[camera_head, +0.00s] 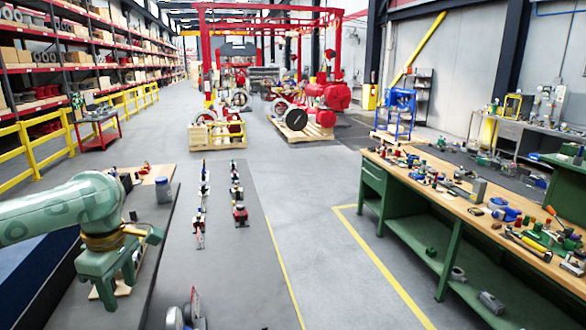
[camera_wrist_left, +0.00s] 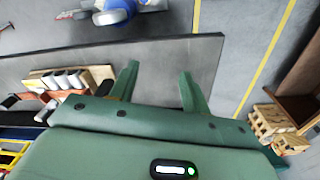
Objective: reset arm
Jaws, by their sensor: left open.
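My left arm comes in from the left in the head view, in pale green. Its green gripper (camera_head: 118,284) points down over the left bench, its two fingers apart with nothing between them. In the left wrist view, the same gripper (camera_wrist_left: 158,70) shows two open fingers above the edge of a grey surface (camera_wrist_left: 170,55). The fingers look clear of any object, though the exact height above the bench cannot be told. My right gripper is in neither view.
Two rows of small parts (camera_head: 238,190) stand on the dark grey strip. A grey-blue jar (camera_head: 163,190) stands on the left bench. A wooden board (camera_wrist_left: 98,76) with several metal cylinders lies left of the fingers. A cluttered green workbench (camera_head: 440,235) stands right. The central floor is clear.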

